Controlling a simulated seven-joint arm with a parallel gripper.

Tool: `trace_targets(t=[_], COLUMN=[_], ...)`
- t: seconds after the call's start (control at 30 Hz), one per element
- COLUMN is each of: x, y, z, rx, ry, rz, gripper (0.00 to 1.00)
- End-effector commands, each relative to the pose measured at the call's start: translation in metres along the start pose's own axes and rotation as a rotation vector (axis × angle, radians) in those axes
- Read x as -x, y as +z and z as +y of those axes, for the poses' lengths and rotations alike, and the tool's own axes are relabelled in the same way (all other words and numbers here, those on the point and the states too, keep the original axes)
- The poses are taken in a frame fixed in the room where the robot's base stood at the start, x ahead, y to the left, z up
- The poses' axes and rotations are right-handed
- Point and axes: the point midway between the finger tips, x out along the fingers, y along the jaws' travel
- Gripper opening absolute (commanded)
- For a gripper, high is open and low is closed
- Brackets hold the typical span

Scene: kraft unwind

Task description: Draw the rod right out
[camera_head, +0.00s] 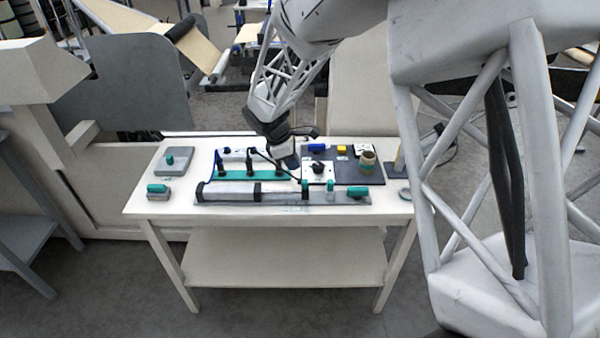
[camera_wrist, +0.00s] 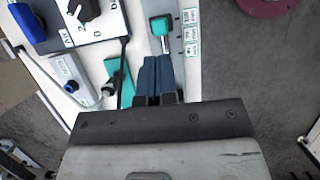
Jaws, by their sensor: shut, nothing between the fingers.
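A long silver cylinder with black bands (camera_head: 232,190) lies along the front of the table on a grey base plate. A teal upright piece (camera_head: 305,187) stands at its right end. I cannot tell how far the rod reaches into the cylinder. My gripper (camera_wrist: 157,62) is shut and empty, its blue fingers just short of the teal handle in the wrist view. In the head view my gripper (camera_head: 291,161) is behind the cylinder.
A teal strip (camera_head: 236,175) with black posts lies behind the cylinder.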

Motion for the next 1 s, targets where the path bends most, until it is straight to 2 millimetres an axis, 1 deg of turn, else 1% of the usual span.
trace_targets(t=[0.03, 0.1, 0.3, 0.5, 0.73, 0.87, 1.0], x=[0.009, 0.018, 0.036, 0.042, 0.042, 0.037, 0.016], y=[0.000, 0.000, 0.000, 0.000, 0.000, 0.001, 0.002], z=[0.000, 0.000, 0.000, 0.000, 0.000, 0.000, 0.000], rx=[0.000, 0.000, 0.001, 0.001, 0.001, 0.000, 0.000], ry=[0.003, 0.002, 0.000, 0.000, 0.000, -0.001, -0.001], rz=[0.002, 0.001, 0.000, 0.000, 0.000, -0.001, -0.006], gripper=[0.00, 0.00, 0.00, 0.00, 0.00, 0.20, 0.41])
